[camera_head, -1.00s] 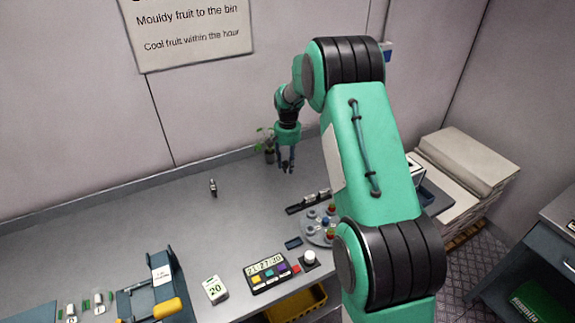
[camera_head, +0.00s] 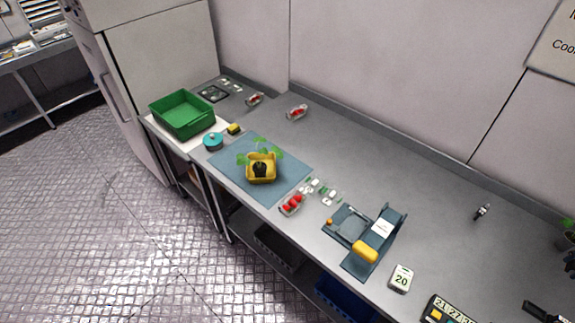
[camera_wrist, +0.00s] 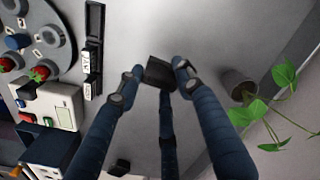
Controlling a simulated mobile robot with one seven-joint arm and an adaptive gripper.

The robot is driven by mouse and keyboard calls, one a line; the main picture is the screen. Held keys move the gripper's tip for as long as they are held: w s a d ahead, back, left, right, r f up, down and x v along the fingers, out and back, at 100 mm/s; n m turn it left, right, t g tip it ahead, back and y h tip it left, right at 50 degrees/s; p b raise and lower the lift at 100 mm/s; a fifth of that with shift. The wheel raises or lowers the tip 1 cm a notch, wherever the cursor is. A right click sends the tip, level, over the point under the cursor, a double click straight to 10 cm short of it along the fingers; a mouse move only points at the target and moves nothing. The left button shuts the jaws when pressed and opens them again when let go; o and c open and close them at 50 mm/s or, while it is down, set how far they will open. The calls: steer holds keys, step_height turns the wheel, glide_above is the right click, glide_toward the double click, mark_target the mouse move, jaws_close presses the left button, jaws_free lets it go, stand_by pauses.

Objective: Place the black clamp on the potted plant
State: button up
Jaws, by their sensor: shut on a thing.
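My gripper (camera_wrist: 157,78) has its blue fingers closed around a small dark block, which I take to be the black clamp (camera_wrist: 158,70); its shape is hard to make out. The gripper shows only in part at the right edge of the head view (camera_head: 571,264). A potted plant (camera_wrist: 240,84) with a grey-brown pot and trailing green leaves stands close to the right of the gripper in the wrist view. Its pot is cut off at the right edge of the head view (camera_head: 567,241). The held block is apart from the plant.
A yellow container (camera_head: 261,180) with green leaves around it sits on a blue mat (camera_head: 290,172). A green crate (camera_head: 182,130) stands at the far left.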

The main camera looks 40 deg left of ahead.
steer(key=w+a+n+p, duration=0.3)
steer(key=a, duration=2.1)
steer(key=s+a+r+n+p, duration=0.1)
steer(key=s+a+n+p, duration=0.15)
steer(key=a, duration=1.15)
steer(key=s+a+r+n+p, duration=0.15)
steer(key=s+a, duration=0.25)
steer(key=a, duration=0.9)
steer(key=s+a+n+p, duration=0.2)
steer(key=s+a, duration=0.5)
steer(key=a, duration=0.4)
steer(key=s+a+n+p, duration=0.1)
steer(key=s+a+n, duration=0.1)
steer(key=s+a, duration=0.65)
steer(key=s+a+n+p, duration=0.3)
steer(key=s+a+n, duration=0.1)
steer(key=s+a, duration=1.4)
steer(key=shift+s+a, duration=0.25)
steer(key=shift+s, duration=0.85)
steer(key=p, duration=0.2)
glide_above(260, 167)
steer(key=shift+a+f, duration=0.1)
steer(key=shift+f, duration=0.65)
